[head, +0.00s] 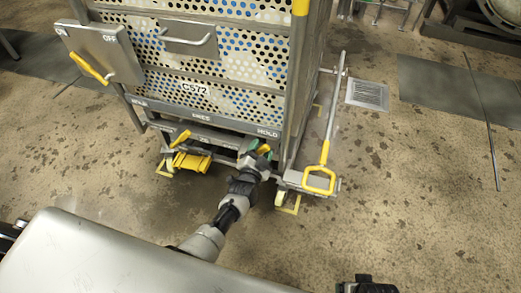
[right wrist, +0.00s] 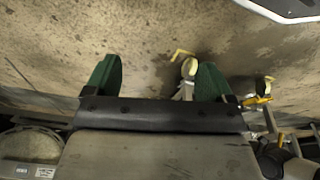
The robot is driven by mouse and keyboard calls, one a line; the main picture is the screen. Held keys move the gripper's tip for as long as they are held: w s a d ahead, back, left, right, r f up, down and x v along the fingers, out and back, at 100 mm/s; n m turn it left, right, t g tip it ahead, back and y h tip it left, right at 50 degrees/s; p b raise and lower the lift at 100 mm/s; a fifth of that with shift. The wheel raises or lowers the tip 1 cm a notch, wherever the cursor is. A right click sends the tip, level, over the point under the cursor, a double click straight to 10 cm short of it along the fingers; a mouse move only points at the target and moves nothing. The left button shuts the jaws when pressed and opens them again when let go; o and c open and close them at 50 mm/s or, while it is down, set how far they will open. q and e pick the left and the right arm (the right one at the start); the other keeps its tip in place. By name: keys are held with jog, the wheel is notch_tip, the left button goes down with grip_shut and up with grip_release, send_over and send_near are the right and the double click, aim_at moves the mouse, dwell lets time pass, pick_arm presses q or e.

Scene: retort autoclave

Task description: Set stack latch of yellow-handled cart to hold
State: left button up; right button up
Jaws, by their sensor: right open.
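The cart (head: 225,102), marked C572, has perforated panels over blue and white contents. Its lower front rail (head: 228,122) is lettered HOLD at the left, FREE in the middle and HOLD at the right. A yellow lever (head: 181,138) sits below the rail, left of FREE. My left gripper (head: 258,151) is at the cart's lower front, below the right HOLD. A small yellow piece shows by its green fingers; whether they hold it is unclear. My right gripper (right wrist: 156,72) has its green fingers apart, with nothing seen held between them.
A yellow pedal-like part (head: 192,162) is low at the cart's front. A metal bar with a yellow loop handle (head: 319,181) stands at its right. A box lettered ON and OFF (head: 107,50) has a yellow lever. Floor at the right is mostly clear, with a drain grate (head: 367,95).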

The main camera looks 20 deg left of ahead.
pick_arm(q)
jog(key=shift+s+r, duration=0.1)
jog(key=shift+s, duration=0.15)
jog(key=s+p, duration=0.2)
jog(key=s, duration=0.8)
jog(key=shift+s+a+p, duration=0.15)
jog(key=shift+a+p, duration=0.05)
jog(key=shift+p, duration=0.2)
pick_arm(e)
jog(key=s+f, duration=0.3)
jog(key=f, duration=0.5)
jog(key=shift+s+d+g, duration=0.3)
jog(key=shift+s, duration=0.05)
